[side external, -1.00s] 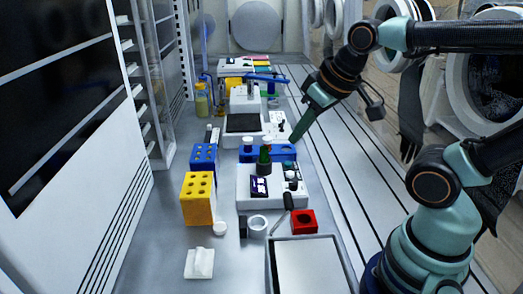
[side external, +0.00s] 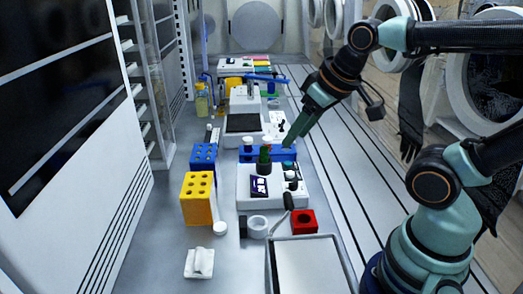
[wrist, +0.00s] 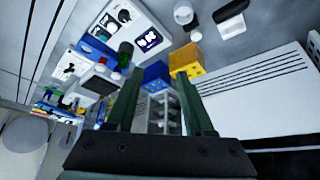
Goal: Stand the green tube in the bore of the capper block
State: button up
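The green tube (side external: 264,153) stands upright in a dark round seat on top of a white bench instrument (side external: 262,202). The tube also shows in the wrist view (wrist: 126,47), seen from above. A red block (side external: 304,223) with one dark round bore stands at the instrument's front right; it looks like the capper block, but I cannot be sure. The bore looks empty. My gripper (side external: 288,146) is above the right end of the blue rack, behind and to the right of the tube, apart from it. In the wrist view its fingers (wrist: 161,72) are spread with nothing between them.
A blue rack (side external: 247,156) lies behind the tube. A yellow holed block (side external: 198,198) and a blue holed block (side external: 204,157) stand left. A white ring (side external: 257,227) and a grey tray (side external: 345,260) are in front. The bench at front left is mostly clear.

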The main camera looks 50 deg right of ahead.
jog(key=shift+o, duration=0.4)
jog(key=m+g, duration=0.6)
jog(key=m, duration=0.3)
send_over(264, 151)
jog(key=d, duration=0.1)
notch_tip(264, 151, down, 6)
jog(key=f, duration=0.7)
jog(key=w+f, duration=0.1)
jog(key=f, duration=0.3)
jog(key=shift+f, duration=0.25)
grip_shut()
